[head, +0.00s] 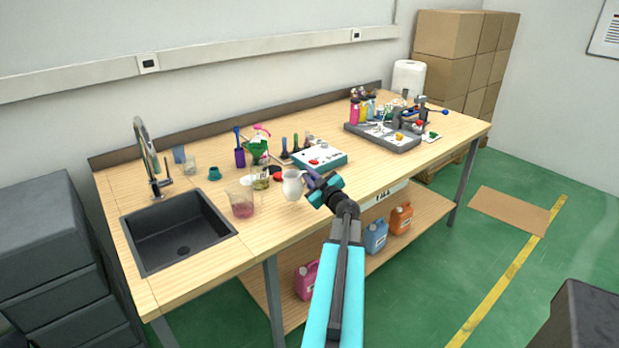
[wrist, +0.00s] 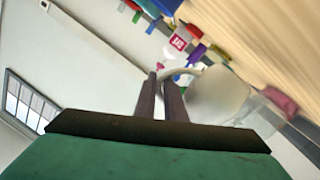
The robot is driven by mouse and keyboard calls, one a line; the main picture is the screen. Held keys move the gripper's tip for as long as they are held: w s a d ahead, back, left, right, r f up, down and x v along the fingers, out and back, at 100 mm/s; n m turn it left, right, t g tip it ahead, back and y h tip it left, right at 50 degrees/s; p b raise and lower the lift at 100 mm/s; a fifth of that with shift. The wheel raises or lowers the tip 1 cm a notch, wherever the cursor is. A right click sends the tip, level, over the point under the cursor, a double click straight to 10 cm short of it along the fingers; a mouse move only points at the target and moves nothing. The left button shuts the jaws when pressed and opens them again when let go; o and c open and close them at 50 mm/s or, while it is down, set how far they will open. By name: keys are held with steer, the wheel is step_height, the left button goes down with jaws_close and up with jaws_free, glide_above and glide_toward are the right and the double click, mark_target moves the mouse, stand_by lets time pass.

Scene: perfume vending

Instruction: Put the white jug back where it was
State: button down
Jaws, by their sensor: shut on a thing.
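The white jug (head: 292,185) is at the front middle of the wooden workbench in the head view, to the left of my gripper (head: 310,177). My gripper is shut on the jug's handle. In the wrist view the two dark fingers (wrist: 163,97) meet the handle, and the jug (wrist: 217,95) is to their right. The jug looks roughly upright in the head view. I cannot tell whether its base touches the bench or is a little above it.
A beaker with pink liquid (head: 242,208) stands left of the jug. A white-and-teal device (head: 320,160) is behind my gripper. The sink (head: 178,235) is at left. Bare bench (head: 385,173) lies to the right.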

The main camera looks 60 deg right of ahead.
steer(key=shift+w+d+f, duration=0.1)
steer(key=shift+w+d, duration=0.2)
steer(key=shift+d, duration=0.4)
steer(key=shift+w+d+f, duration=0.1)
steer(key=shift+w+d, duration=0.15)
steer(key=shift+d, duration=0.45)
steer(key=shift+d, duration=0.1)
steer(key=shift+w+d+f+p, duration=0.1)
steer(key=shift+d+f+p, duration=0.1)
steer(key=shift+f, duration=0.7)
steer(key=shift+w+d+f+p, duration=0.1)
steer(key=shift+f+p, duration=0.1)
steer(key=shift+f, duration=0.65)
steer(key=shift+f, duration=0.15)
steer(key=c, duration=1.8)
jaws_free()
steer(key=shift+r, duration=0.2)
